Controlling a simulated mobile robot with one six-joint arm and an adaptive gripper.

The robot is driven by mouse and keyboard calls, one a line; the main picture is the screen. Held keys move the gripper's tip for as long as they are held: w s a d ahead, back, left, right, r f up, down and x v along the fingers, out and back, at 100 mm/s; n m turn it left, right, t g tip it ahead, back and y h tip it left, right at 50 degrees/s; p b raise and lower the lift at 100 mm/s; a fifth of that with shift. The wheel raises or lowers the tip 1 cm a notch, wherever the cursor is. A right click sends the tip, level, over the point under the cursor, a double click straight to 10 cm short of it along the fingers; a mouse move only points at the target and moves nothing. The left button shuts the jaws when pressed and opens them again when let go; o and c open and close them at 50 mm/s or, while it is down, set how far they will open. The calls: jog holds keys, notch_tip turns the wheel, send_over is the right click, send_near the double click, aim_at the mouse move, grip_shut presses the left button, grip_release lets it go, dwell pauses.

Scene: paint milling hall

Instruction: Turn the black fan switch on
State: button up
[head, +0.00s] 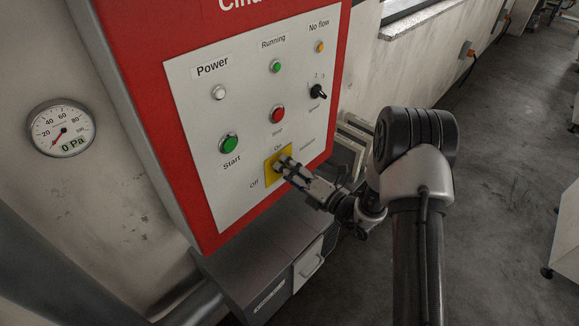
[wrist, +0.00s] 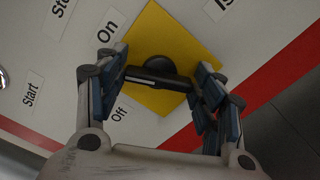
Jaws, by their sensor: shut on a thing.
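The black fan switch (wrist: 165,74) is a rotary knob with a bar handle on a yellow plate (wrist: 205,30). In the wrist view its handle lies nearly level and slightly tilted, with a white line on it. The line's left end points between the On label (wrist: 107,32) and the Off label (wrist: 119,114). My gripper (head: 283,164) is at the yellow plate in the head view and hides most of the switch. In the wrist view its two fingers are shut on the handle, one at each end.
The red-framed panel also carries a green start button (head: 229,144), a red stop button (head: 278,114), a speed knob (head: 318,92) and lamps. A pressure gauge (head: 62,128) on the wall at left reads 0 Pa. A grey box (head: 270,262) sits below the panel. Open floor lies at right.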

jog(key=m+p, duration=0.2)
jog(key=m, duration=0.3)
jog(key=shift+f+m, duration=0.1)
jog(key=shift+m, duration=0.2)
dwell(0.4)
jog(key=o, duration=1)
jog(key=shift+o, duration=0.2)
jog(key=v, duration=1.2)
